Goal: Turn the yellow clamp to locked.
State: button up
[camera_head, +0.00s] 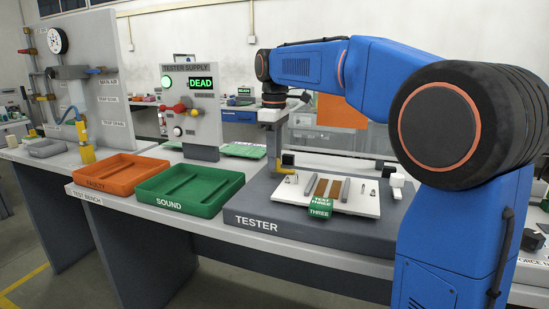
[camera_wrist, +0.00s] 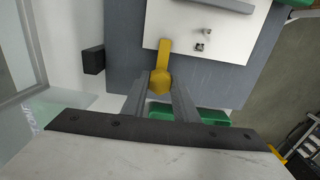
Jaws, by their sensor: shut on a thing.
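The yellow clamp (camera_wrist: 162,84) has a round hub and a flat arm, and sits at the edge of the white plate on the tester. In the wrist view its arm reaches from the hub over the white plate (camera_wrist: 221,38). My gripper (camera_wrist: 161,78) is shut on the hub, one finger on each side. The fingers hide part of the hub there.
A green SOUND tray (camera_head: 160,205) and an orange FAULTY tray (camera_head: 97,186) stand left. The tester supply panel (camera_head: 177,148) reads DEAD. A black block (camera_wrist: 93,60) lies near the gripper.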

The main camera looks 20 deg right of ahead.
dwell(0.4)
jog(key=o, duration=1.1)
jog(key=shift+c, duration=0.2)
notch_tip(320, 180, up, 17)
jog(key=shift+r, duration=0.2)
